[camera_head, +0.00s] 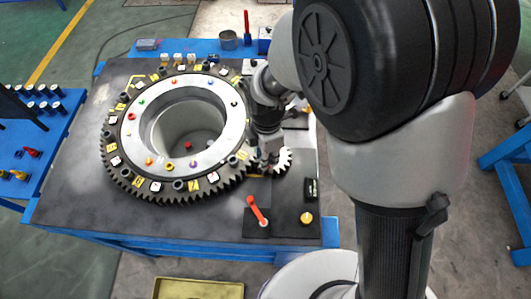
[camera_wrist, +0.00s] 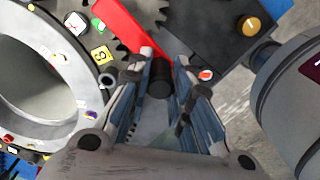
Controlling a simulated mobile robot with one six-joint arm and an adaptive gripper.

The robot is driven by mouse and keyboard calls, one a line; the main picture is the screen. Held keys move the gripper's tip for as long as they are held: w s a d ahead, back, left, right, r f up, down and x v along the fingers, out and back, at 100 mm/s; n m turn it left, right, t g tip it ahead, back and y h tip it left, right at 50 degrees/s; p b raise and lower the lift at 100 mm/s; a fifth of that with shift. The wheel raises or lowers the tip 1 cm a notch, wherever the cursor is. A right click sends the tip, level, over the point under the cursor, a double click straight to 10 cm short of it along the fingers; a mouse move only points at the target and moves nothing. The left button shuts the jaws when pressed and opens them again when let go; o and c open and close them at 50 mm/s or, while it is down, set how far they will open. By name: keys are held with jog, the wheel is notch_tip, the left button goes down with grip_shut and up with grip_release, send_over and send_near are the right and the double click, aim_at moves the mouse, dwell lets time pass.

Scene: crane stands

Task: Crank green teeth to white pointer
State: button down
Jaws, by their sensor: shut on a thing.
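The large dark ring gear (camera_head: 148,190) lies on the table, with yellow and white tiles around its pale inner ring. A small pale toothed gear (camera_head: 283,160) sits at its right edge. My gripper (camera_head: 268,160) is beside this gear. In the wrist view my gripper (camera_wrist: 160,85) is shut on a black knob (camera_wrist: 160,76), which stands by the end of a red bar (camera_wrist: 125,28). The ring gear also shows at left, with a green mark (camera_wrist: 98,25) on it. I cannot clearly pick out green teeth or a white pointer. My arm hides part of the right side.
A red lever (camera_head: 257,210) and a yellow knob (camera_head: 306,218) are on the front right of the table. A grey cup (camera_head: 228,40) and small blocks stand at the back. A blue side table (camera_head: 40,125) with small parts is at left. A yellow tray (camera_head: 198,289) lies in front.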

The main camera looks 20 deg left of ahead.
jog(key=shift+s+d+f, duration=0.15)
jog(key=shift+d, duration=0.05)
jog(key=c, duration=1.6)
grip_release()
jog(key=shift+c, duration=0.2)
jog(key=shift+o, duration=1.1)
jog(key=shift+a, duration=0.1)
jog(key=shift+w+r, duration=0.2)
jog(key=shift+r, duration=0.45)
notch_tip(320, 180, up, 11)
jog(key=shift+s, duration=0.1)
